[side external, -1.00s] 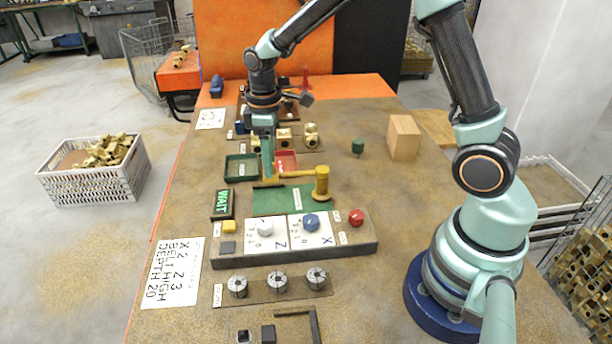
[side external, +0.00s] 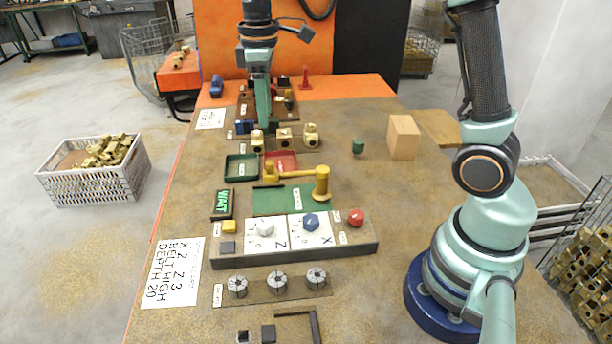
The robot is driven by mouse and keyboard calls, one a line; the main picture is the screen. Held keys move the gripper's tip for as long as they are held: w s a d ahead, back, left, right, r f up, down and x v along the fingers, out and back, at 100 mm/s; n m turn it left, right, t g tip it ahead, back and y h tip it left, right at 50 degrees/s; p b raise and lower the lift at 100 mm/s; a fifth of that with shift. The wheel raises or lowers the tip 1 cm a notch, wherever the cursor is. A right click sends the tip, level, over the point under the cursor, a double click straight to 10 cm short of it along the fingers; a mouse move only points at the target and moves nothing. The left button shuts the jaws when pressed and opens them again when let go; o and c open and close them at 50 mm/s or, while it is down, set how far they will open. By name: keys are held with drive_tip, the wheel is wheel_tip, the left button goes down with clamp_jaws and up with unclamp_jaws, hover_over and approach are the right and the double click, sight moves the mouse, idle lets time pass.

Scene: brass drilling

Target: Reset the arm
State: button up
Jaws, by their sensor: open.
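My gripper (side external: 263,122) is at the far part of the bench, pointing down, open and empty. In the picture it overlaps the row of brass parts, and I cannot tell how high above them it is. The finger gap is too small to see well.
A green tray (side external: 233,178) and a red tray (side external: 292,154) sit mid-bench. The control panel (side external: 350,248) with knobs, a WAIT display (side external: 222,204) and collets (side external: 278,284) are nearer.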

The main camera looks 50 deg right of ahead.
drive_tip(key=s+r+m+t, duration=0.2)
drive_tip(key=s+m+t, duration=0.3)
drive_tip(key=s, duration=0.9)
drive_tip(key=shift+s+d+r+m+t, duration=0.15)
drive_tip(key=shift+d+r+m+t, duration=0.15)
drive_tip(key=shift+m, duration=0.9)
